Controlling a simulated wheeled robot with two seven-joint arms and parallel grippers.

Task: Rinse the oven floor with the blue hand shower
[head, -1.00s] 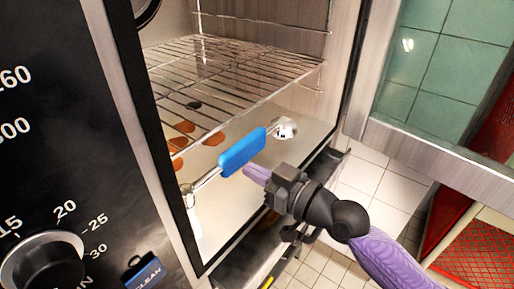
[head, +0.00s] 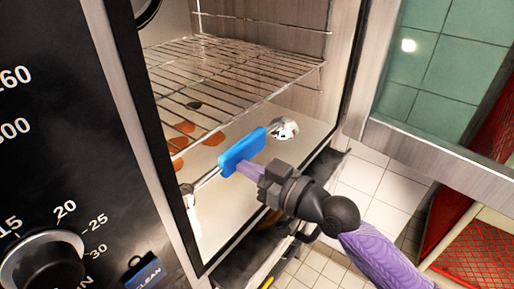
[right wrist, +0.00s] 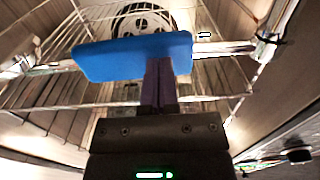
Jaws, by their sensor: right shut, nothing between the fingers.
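The blue hand shower (head: 241,153) is a blue grip with metal ends, lying slantwise at the oven opening. Its round silver head (head: 284,128) is at the right, over the oven floor. The grip also shows in the right wrist view (right wrist: 133,56). The oven floor (head: 262,158) is pale, with several orange-brown stains (head: 183,127) and a dark spot towards the left. My right gripper (head: 248,169) is shut and empty, its purple fingertips against or just in front of the blue grip; I cannot tell whether they touch. My left gripper is not in view.
A wire rack (head: 225,70) spans the oven above the floor. The oven door (head: 440,90) with its glass stands open at the right. A control panel with a knob (head: 42,262) is at the left. A red rack (head: 482,258) stands at the far right.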

